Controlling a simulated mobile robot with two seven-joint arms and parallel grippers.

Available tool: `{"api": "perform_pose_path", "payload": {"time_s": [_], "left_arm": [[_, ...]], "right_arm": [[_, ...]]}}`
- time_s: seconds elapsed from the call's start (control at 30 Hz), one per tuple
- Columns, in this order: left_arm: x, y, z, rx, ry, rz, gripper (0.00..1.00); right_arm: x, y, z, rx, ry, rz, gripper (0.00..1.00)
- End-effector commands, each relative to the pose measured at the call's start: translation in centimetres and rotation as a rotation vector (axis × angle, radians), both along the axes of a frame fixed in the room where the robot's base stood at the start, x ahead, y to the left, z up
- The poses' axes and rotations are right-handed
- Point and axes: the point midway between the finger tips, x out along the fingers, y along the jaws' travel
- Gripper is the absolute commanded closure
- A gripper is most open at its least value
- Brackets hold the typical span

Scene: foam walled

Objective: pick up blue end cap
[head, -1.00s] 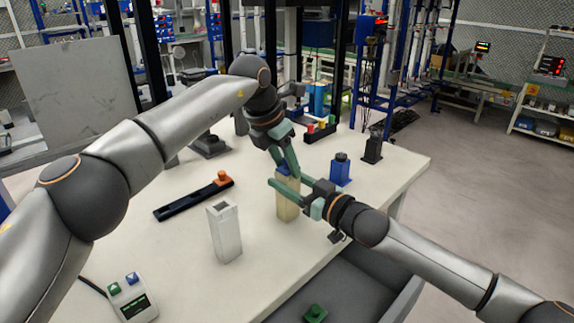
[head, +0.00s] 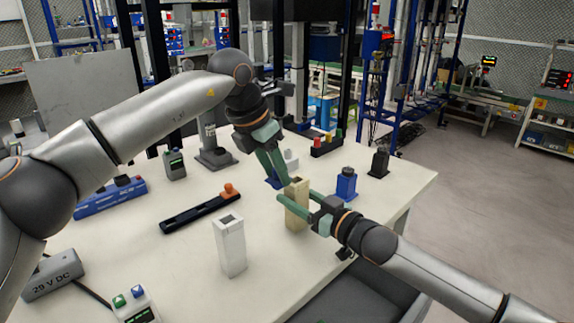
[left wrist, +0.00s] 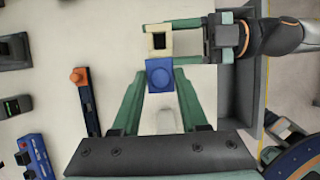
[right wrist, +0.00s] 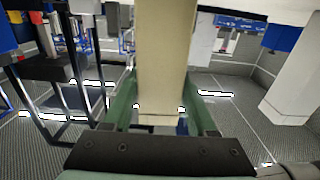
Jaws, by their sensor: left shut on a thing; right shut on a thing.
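The blue end cap (left wrist: 160,74) is between the fingers of my left gripper (left wrist: 161,82), which is shut on it. In the head view the cap (head: 272,181) shows partly behind the fingers of my left gripper (head: 279,172), just left of the beige post's top. The beige post (head: 297,212) is upright; the left wrist view shows the square opening in its top (left wrist: 158,41). My right gripper (head: 304,206) is shut on this post, which also fills the middle of the right wrist view (right wrist: 163,50). Whether cap and post touch is unclear.
A white post (head: 230,248) stands front left of the beige one. A black rail with an orange cap (head: 200,212) lies left. A blue post (head: 346,184) and a black post (head: 378,163) stand right. A grey bin (head: 350,285) is at the front edge.

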Motion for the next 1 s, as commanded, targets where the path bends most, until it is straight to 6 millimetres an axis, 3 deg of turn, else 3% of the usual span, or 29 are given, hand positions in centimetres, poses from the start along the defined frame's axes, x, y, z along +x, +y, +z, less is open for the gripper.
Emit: {"api": "perform_pose_path", "payload": {"time_s": [0.6,1.0], "left_arm": [[-7.7,7.7,-0.2,0.000,0.000,0.001,1.00],[-9.4,9.3,-0.2,0.000,0.001,0.000,1.00]], "right_arm": [[-0.2,0.4,0.7,0.010,-0.011,0.010,1.00],[-0.2,0.4,0.7,0.010,-0.013,0.011,1.00]]}}
